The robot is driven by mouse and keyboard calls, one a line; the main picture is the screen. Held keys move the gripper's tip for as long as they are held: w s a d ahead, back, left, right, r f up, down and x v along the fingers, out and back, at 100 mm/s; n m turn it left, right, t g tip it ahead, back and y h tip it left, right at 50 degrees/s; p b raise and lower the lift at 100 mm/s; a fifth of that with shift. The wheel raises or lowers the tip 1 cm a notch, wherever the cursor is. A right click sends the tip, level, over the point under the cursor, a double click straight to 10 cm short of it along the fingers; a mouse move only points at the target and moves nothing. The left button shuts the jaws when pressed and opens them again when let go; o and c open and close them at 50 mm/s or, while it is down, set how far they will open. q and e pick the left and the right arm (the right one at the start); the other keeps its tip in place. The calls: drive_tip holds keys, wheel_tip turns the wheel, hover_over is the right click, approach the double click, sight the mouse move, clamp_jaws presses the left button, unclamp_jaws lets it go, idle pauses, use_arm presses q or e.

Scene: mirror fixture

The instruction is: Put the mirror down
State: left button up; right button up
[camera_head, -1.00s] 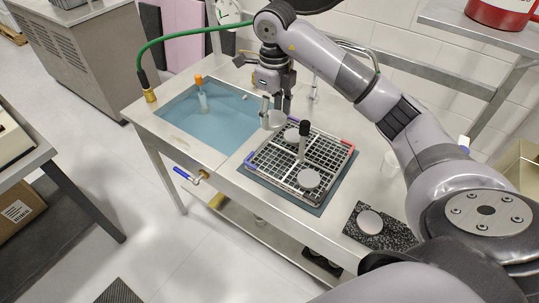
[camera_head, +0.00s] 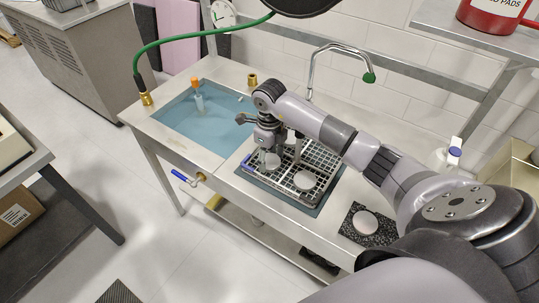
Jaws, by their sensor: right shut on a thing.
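My right gripper (camera_head: 267,148) is low over the left part of the wire rack (camera_head: 325,160). It is shut on a pale round mirror (camera_head: 270,162). The mirror hangs tilted at the rack's left side; I cannot tell whether it touches the rack. A second round disc (camera_head: 304,180) lies on the front of the rack, to the right of the held mirror. A third disc (camera_head: 365,222) lies on a black speckled pad (camera_head: 356,238) at the right. My right arm and gripper hide the rack's back left part. My left gripper is not in view.
A blue water basin (camera_head: 205,125) is left of the rack, with an orange-topped bottle (camera_head: 198,96) in it. A post (camera_head: 298,148) stands on the rack close to the gripper. A tap (camera_head: 340,55) rises behind. A blue-handled valve (camera_head: 184,178) sticks out in front.

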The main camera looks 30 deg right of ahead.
sight(269, 161)
drive_tip(key=shift+f, duration=0.1)
drive_tip(key=o, duration=1)
wheel_tip(269, 161, up, 12)
drive_tip(key=b, duration=0.2)
drive_tip(key=shift+b, duration=0.3)
